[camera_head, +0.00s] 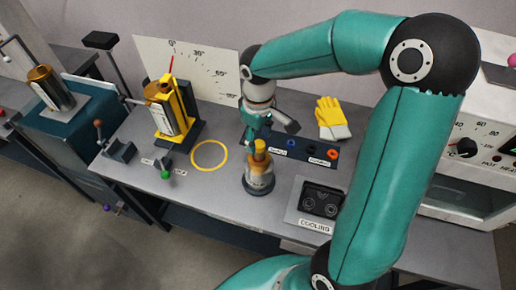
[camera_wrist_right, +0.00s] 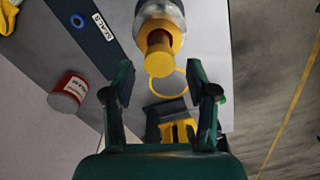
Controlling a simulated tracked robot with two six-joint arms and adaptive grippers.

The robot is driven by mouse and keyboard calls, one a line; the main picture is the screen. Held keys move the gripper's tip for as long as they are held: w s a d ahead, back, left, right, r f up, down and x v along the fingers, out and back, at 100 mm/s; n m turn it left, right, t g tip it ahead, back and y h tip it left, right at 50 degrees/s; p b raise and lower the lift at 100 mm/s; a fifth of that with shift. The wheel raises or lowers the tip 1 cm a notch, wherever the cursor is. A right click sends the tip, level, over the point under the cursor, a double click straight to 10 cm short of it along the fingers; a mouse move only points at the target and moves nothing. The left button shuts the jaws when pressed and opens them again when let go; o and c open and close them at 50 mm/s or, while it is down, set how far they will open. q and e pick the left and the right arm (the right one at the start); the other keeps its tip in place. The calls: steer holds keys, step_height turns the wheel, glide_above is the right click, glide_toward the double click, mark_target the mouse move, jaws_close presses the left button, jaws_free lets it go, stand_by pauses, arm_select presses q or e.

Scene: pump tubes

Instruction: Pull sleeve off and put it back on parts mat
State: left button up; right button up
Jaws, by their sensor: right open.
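An upright pump tube (camera_head: 260,181) stands on a dark round base on the grey bench. Its top is a yellow sleeve-like part (camera_head: 260,148). In the right wrist view the yellow part (camera_wrist_right: 159,62) shows end-on, with a red band behind it and a clear body beyond. My right gripper (camera_head: 266,133) is open and empty just above the tube's top. In the wrist view its fingers (camera_wrist_right: 159,66) stand either side of the yellow end, apart from it. The dark blue parts mat (camera_head: 299,153) lies behind and right, with blue, black and orange rings. My left gripper is out of view.
A yellow ring mark (camera_head: 209,154) is on clear bench to the left. A yellow stand (camera_head: 180,110) holds a metal cylinder. A COOLING unit (camera_head: 319,203) sits to the right. Yellow gloves (camera_head: 331,117) lie behind the mat. A red can (camera_wrist_right: 68,92) shows in the wrist view.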

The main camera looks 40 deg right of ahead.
mark_target(258, 144)
step_height(258, 144, down, 6)
steer(key=shift+r, duration=0.1)
stand_by(0.4)
jaws_close()
stand_by(0.3)
steer(key=shift+r+p, duration=0.6)
steer(key=shift+r, duration=0.2)
stand_by(0.6)
steer(key=shift+r+p, duration=1.5)
steer(key=shift+r, duration=0.6)
